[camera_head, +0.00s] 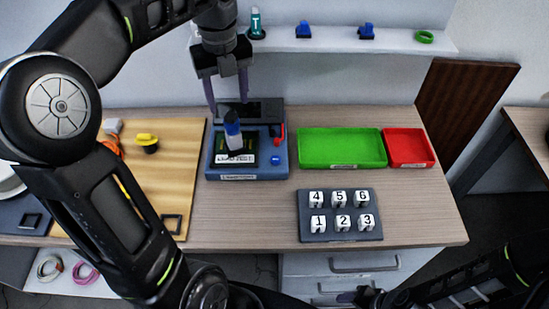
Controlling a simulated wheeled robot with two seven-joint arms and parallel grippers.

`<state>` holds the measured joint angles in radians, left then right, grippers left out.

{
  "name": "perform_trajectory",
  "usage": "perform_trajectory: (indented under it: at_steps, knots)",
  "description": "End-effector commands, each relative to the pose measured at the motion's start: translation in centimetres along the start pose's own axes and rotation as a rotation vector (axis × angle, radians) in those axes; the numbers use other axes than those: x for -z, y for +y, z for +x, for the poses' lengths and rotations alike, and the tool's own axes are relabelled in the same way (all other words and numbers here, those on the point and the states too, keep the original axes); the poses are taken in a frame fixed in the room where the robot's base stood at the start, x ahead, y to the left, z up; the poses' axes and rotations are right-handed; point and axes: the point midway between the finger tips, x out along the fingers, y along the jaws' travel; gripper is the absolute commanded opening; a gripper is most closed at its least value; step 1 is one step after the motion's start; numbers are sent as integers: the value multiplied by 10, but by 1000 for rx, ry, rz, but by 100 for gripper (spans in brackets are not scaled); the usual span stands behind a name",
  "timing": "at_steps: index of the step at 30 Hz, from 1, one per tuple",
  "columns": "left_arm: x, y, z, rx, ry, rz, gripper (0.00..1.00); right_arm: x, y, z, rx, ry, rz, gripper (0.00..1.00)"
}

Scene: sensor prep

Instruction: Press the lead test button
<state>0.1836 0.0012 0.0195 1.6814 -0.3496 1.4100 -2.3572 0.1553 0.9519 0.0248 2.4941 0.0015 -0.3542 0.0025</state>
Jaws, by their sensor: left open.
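The blue tester (215,169) stands on the table, with a dark display reading something like "LEAD TEST". A small round blue button (275,160) is on the right of its top face; I cannot read a label for it. My right gripper (365,296) is low at the bottom edge, dark and unclear.
A red part (279,135) is at the tester's back right. A green tray (341,147) and a red tray (408,147) lie to the right. A dark rack (308,230) holds several numbered white blocks. A wooden board (184,150) with tools lies left. A shelf (340,41) runs behind.

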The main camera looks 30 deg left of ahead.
Motion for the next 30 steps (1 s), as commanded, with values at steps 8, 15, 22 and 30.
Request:
perform_trajectory:
  at_steps: [8,15,22,30]
  knots:
    - [0,0,0,0,0,0,48,0,0,0,0,0,0,54]
    - [0,0,0,0,0,0,28,0,0,0,0,0,0,54]
    - [0,0,0,0,0,0,9,0,0,0,0,0,0,54]
    - [0,0,0,0,0,0,0,0,0,0,0,0,0,54]
